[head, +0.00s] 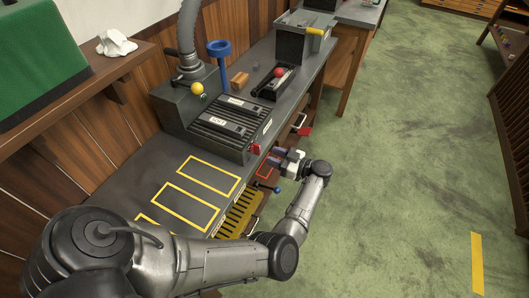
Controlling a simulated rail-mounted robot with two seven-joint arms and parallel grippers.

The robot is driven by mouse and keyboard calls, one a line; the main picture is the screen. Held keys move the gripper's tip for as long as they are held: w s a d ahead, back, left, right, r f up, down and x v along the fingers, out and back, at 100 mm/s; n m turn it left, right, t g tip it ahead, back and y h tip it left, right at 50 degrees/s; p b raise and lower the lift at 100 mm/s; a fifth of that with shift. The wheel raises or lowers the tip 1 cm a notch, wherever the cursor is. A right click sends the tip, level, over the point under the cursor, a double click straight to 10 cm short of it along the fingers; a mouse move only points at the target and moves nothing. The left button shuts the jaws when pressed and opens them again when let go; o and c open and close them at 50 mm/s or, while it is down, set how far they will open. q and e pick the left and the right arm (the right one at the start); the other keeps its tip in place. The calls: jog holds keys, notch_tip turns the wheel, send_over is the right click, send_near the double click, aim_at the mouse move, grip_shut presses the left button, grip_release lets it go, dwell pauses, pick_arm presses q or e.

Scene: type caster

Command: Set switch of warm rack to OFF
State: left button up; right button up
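The warm rack appears to be the dark ribbed unit (205,133) on the bench, with two pale-labelled blocks on top. A small red switch (256,148) is on its front edge at the right; its setting is too small to read. My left gripper (275,157) is just right of and slightly below this switch, in front of the bench edge, with a visible gap to the switch. Its fingers point left toward the bench. They are small and partly overlap, so their opening is unclear. My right gripper is out of view.
Another red handle (305,131) sticks out from the bench front beyond my gripper. A blue-knobbed lever (277,190) and a yellow comb-like part (240,213) are nearer. Yellow outlines (185,207) mark bare bench top. The green floor (400,150) at right is clear.

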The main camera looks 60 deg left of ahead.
pick_arm(q)
jog(key=v, duration=0.8)
jog(key=shift+w+d+b, duration=0.15)
jog(key=shift+d+b, duration=0.1)
jog(key=shift+b, duration=0.15)
